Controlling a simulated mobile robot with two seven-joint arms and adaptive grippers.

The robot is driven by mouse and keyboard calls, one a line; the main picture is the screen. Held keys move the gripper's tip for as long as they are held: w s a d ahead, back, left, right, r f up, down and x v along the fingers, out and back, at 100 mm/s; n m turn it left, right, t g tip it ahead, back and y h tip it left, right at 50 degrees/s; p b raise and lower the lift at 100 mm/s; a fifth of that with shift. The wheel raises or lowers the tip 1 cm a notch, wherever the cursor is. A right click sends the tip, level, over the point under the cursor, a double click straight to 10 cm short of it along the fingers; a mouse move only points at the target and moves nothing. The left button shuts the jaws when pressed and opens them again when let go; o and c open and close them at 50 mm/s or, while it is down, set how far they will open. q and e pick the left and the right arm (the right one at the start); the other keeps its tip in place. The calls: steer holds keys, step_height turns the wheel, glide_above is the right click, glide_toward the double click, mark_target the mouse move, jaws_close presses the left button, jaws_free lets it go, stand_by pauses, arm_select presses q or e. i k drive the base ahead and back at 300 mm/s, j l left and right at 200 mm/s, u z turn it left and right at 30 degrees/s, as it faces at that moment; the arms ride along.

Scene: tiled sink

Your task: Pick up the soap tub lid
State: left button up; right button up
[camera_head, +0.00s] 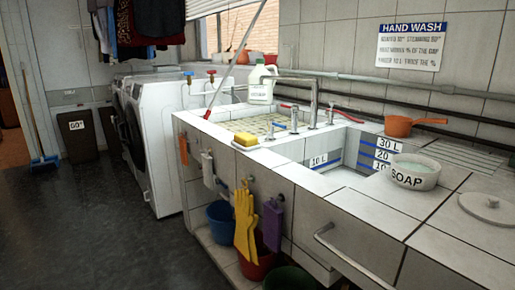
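The soap tub (415,173) is a white round tub marked SOAP, on the tiled counter right of the sink basin. It is open at the top, with pale contents showing. A pale round lid with a small knob (487,208) lies flat on the counter at the right edge of the head view, apart from the tub and nearer to me. Its right side is partly cut off or close to the picture edge. Neither of my grippers shows in this view.
An orange pan (401,126) stands behind the tub. The sink (345,176), taps (294,120) and yellow sponge (246,139) are to the left. A metal rail (345,262) juts from the counter front. Yellow gloves (245,225) hang there. The counter around the lid is clear.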

mark_target(488, 208)
steer(key=z, duration=1.4)
steer(key=k+u, duration=0.15)
steer(key=k, duration=0.05)
